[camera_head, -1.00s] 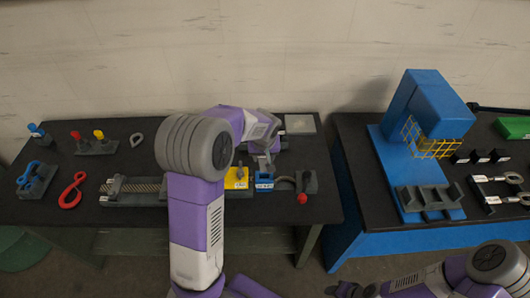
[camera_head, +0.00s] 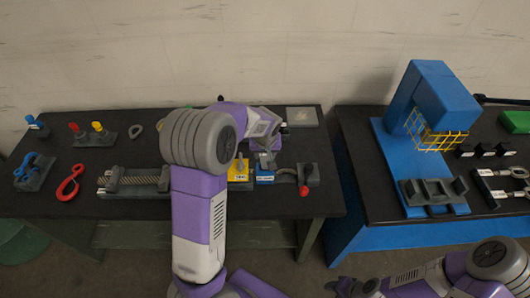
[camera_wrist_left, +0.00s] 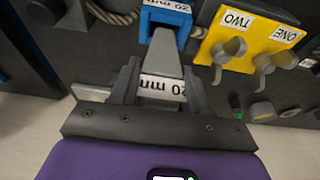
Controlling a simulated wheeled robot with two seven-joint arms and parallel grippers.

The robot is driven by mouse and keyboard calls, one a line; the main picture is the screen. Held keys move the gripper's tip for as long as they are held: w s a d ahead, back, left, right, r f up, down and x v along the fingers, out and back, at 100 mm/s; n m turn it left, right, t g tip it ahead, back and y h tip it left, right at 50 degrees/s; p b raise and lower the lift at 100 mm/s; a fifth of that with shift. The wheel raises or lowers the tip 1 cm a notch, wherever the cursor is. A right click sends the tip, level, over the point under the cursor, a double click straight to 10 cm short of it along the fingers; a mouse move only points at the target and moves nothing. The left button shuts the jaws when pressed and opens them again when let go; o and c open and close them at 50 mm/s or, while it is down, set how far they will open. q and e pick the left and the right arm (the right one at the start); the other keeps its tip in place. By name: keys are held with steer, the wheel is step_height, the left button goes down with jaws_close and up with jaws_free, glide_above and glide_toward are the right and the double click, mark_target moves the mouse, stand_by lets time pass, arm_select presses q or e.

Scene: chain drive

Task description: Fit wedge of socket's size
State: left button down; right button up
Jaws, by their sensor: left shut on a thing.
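My left gripper (camera_wrist_left: 160,88) is shut on a grey wedge (camera_wrist_left: 163,55) with a white "20 mm" label. The wedge's narrow end points at a blue socket (camera_wrist_left: 152,20), also labelled "20 mm", and overlaps its near edge in the left wrist view. I cannot tell whether the tip is inside. In the head view, the left gripper (camera_head: 264,152) is just behind and above the blue socket (camera_head: 264,179); the wedge is hard to make out there. My right arm shows at the bottom right; its gripper (camera_head: 350,289) is partly cut off.
A yellow plate (camera_wrist_left: 270,22) marked "ONE" and "TWO" with grey levers stands beside the socket. A rope fixture (camera_head: 135,182), red hook (camera_head: 70,183) and grey block with a red ball (camera_head: 304,190) are on the same table. A blue press (camera_head: 440,100) stands on the right table.

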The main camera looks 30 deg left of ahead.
mark_target(265, 156)
arm_select(q)
steer(key=shift+f+b, duration=2.05)
steer(key=shift+f, duration=0.4)
steer(key=shift+c, duration=2.3)
jaws_free()
steer(key=p+v, duration=0.1)
steer(key=v, duration=0.6)
steer(key=shift+r, duration=0.35)
